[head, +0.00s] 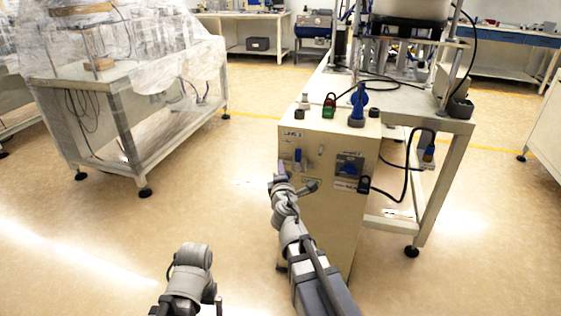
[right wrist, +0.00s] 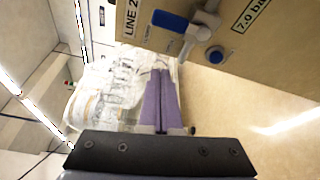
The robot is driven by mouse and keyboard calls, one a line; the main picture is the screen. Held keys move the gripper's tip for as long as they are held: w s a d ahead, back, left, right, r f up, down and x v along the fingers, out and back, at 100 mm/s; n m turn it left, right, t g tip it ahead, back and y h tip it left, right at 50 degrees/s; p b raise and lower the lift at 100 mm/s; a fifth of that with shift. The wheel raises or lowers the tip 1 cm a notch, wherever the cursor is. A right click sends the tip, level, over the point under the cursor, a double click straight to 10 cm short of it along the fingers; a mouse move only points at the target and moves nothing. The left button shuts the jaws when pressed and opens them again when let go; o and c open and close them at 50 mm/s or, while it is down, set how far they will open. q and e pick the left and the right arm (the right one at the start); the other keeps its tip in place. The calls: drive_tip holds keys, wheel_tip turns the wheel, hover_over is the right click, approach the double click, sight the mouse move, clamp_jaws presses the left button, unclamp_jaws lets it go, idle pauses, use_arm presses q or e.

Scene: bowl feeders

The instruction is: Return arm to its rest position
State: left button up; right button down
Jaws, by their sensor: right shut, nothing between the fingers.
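My right arm reaches in from the bottom of the head view. Its purple-fingered right gripper (head: 282,168) is in front of the left part of the beige cabinet's front. In the right wrist view the two purple fingers (right wrist: 161,100) lie together, shut and empty. A valve with a blue handle (right wrist: 171,21) is on the cabinet panel near the fingers, apart from them in the picture. My left arm shows only as grey links at the bottom of the head view; its gripper is out of sight.
A plastic-draped bench (head: 100,75) stands at left. Open floor (head: 225,190) lies between.

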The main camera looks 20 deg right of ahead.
drive_tip(key=v, duration=0.3)
drive_tip(key=shift+s+f, duration=0.1)
drive_tip(key=s+a+f+m+g, duration=0.3)
drive_tip(key=s+f+m+g, duration=0.2)
drive_tip(key=f+m, duration=0.15)
drive_tip(key=s+a+f+m+g, duration=0.3)
drive_tip(key=s+f+m+g, duration=0.2)
drive_tip(key=f, duration=0.3)
drive_tip(key=s+a+f+m+g+y, duration=0.1)
drive_tip(key=s+a+f+g+y, duration=0.2)
drive_tip(key=s+a, duration=0.4)
drive_tip(key=s+a+f+m+g, duration=0.1)
drive_tip(key=s+a+f+g, duration=0.25)
drive_tip(key=s, duration=0.45)
wheel_tip(320, 180, up, 37)
drive_tip(key=p, duration=3.6)
drive_tip(key=shift+a+r+p, duration=0.25)
drive_tip(key=shift+a+p, duration=0.1)
drive_tip(key=shift+p, duration=0.05)
